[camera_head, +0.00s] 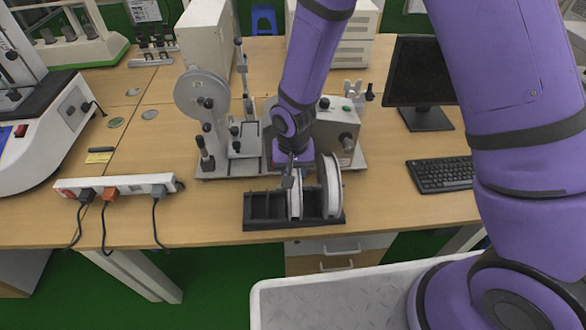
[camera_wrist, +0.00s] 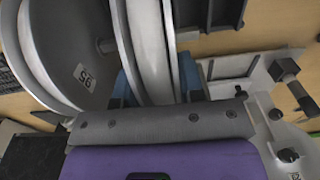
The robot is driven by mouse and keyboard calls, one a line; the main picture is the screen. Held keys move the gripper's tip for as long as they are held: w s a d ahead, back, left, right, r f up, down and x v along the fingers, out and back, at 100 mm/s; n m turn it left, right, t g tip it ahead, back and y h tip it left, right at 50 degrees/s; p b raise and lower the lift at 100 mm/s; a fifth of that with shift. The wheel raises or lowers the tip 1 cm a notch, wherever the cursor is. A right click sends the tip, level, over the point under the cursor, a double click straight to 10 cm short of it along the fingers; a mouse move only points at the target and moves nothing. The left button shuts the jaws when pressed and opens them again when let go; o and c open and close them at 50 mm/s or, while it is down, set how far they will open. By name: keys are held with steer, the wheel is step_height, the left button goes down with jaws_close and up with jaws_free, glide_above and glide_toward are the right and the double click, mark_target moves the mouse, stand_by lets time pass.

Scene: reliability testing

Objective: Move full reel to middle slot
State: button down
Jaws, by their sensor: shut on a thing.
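My gripper (camera_wrist: 157,84) has its blue fingers on either side of a grey-rimmed reel with white winding (camera_wrist: 148,42), shut on it. In the head view my gripper (camera_head: 292,168) points down over the black slotted rack (camera_head: 262,224), and the held reel (camera_head: 295,200) stands upright at about the rack's middle. I cannot tell whether it rests in the slot. A second, larger-looking reel (camera_head: 331,186) stands upright at the rack's right end. In the wrist view this second reel (camera_wrist: 62,62), marked 95, is close on the left of the held one. The rack's edge (camera_wrist: 212,14) shows at the top.
The winding machine (camera_head: 215,130) stands just behind the rack. A white power strip (camera_head: 115,187) with plugs lies left, and a keyboard (camera_head: 442,174) and monitor (camera_head: 420,80) stand right. The rack's left slots look empty. The table's front edge is close to the rack.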

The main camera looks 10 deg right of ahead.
stand_by(0.4)
steer(key=shift+c, duration=0.4)
jaws_free()
steer(key=shift+f, duration=0.1)
steer(key=shift+r, duration=3.55)
